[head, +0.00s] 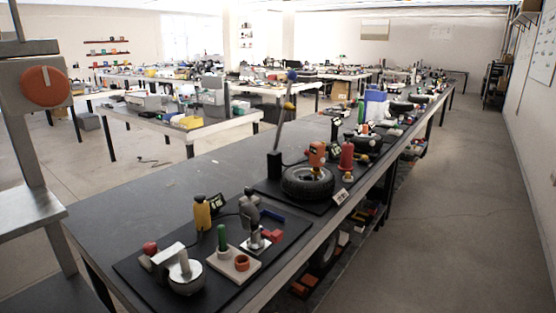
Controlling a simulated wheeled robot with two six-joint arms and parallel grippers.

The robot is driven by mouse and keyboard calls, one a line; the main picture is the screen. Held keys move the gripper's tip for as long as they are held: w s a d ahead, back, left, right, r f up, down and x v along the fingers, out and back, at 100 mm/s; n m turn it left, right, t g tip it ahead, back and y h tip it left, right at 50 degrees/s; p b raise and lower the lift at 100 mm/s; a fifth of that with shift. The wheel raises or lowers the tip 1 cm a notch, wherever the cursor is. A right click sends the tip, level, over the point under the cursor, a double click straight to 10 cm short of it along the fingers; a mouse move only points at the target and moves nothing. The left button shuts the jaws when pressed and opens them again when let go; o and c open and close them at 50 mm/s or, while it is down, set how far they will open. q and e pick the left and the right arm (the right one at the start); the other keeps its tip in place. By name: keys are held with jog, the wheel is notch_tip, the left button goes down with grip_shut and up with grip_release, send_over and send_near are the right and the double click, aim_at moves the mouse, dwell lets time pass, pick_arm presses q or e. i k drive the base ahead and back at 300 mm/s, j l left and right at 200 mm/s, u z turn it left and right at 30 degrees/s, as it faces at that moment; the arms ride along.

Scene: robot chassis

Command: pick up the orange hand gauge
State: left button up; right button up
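An orange hand-held tool (316,153), which looks like the orange hand gauge, stands upright at the black tire (308,181) on the long dark bench. It is small in the head view, and I cannot tell whether it rests on the tire or behind it. A red bottle-shaped object (347,158) stands just right of it. Neither of my grippers shows in this view.
The long dark bench (150,205) runs away to the right, with clear top at its near left. A black mat (135,266) holds a yellow bottle (202,213) and several fixtures. A grey stand with an orange disc (45,87) fills the left edge. Floor is free at right.

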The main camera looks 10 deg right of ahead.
aim_at(317, 149)
jog(key=i+l+u, duration=0.55)
jog(key=i+l, duration=0.15)
jog(key=l, duration=0.15)
jog(key=i+l+u, duration=0.25)
jog(key=l, duration=0.25)
